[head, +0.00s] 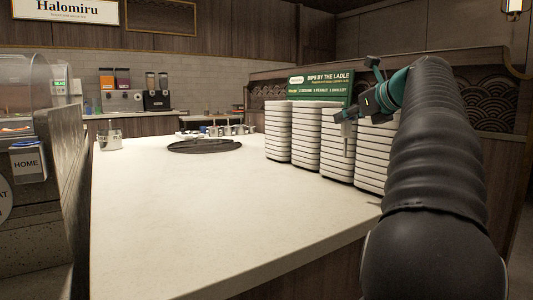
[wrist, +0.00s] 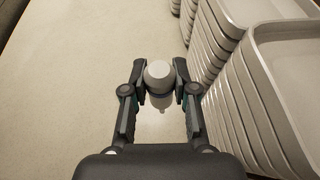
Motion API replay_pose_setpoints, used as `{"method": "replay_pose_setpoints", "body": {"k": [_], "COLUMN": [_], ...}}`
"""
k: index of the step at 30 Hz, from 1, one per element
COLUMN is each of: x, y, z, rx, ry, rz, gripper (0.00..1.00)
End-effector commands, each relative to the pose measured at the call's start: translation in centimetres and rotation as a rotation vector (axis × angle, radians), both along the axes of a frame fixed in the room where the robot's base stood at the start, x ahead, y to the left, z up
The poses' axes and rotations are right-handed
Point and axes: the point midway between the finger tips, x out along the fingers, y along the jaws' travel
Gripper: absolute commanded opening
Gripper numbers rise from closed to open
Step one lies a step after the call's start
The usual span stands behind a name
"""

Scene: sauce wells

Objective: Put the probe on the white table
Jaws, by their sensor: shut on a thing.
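The probe (wrist: 158,76) is a pale, round-topped thing with a narrower lower end, held between my fingers in the wrist view. My gripper (wrist: 160,88) is shut on it. In the head view my gripper (head: 347,114) is at the right, in front of the tray stacks and above the white table (head: 200,220). A pale part of the probe seems to hang below it there, hard to tell from the trays. The table's bare pale top also lies below the probe in the wrist view (wrist: 90,70). The probe appears clear of the table.
Tall stacks of pale trays (head: 278,132) stand along the table's right side, close to my gripper; they also show in the wrist view (wrist: 245,110). A green sign (head: 325,84) stands behind them. A dark round mat (head: 205,146) and metal pots lie farther back. The table's middle and front are clear.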

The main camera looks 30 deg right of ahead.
Motion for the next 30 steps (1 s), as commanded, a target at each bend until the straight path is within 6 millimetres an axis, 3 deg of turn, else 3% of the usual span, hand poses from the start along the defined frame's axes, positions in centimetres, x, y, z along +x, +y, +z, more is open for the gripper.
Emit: {"method": "replay_pose_setpoints", "body": {"k": [5,18,26,30], "x": [1.0,8.7,10.0,10.0], "y": [-1.1,0.1,0.4,0.4], "z": [-1.6,-6.4,-7.4,-9.3], "rx": [0.002,0.002,0.0,0.002], "ry": [0.001,0.001,0.001,0.001], "rz": [-0.029,-0.034,-0.036,-0.035], "gripper": [0.0,0.0,0.0,0.0]}}
